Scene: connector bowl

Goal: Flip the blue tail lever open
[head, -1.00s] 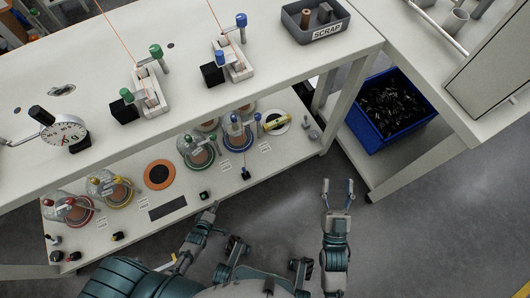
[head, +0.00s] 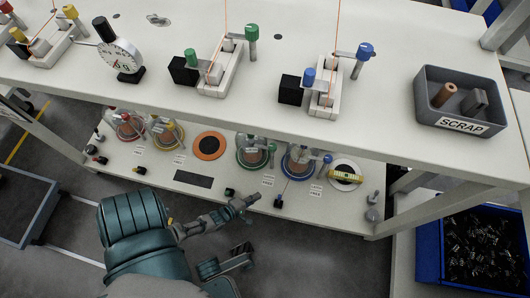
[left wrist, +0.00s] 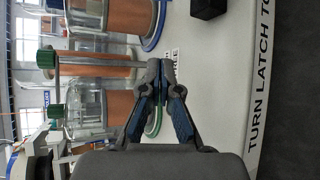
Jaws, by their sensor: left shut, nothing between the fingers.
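The blue station on the upper bench is a white fixture (head: 325,98) with a blue-capped lever (head: 308,76) and a blue knob (head: 365,50) on a post. On the lower shelf, a clear bowl with a blue ring (head: 299,163) has a blue-knobbed rod (head: 328,158) beside it. I cannot tell which blue part is the tail lever. My left gripper (head: 252,198) is shut and empty, in front of the lower shelf near the green-ringed bowl (head: 252,155). In the left wrist view its closed fingertips (left wrist: 160,72) overlap the end of a green-knobbed rod (left wrist: 95,60); contact is unclear.
The upper bench edge overhangs the lower shelf. Green (head: 222,70) and yellow stations, a dial gauge (head: 121,58) and a grey scrap bin (head: 462,100) stand on the bench. A blue crate (head: 430,250) is at lower right. Open floor lies in front.

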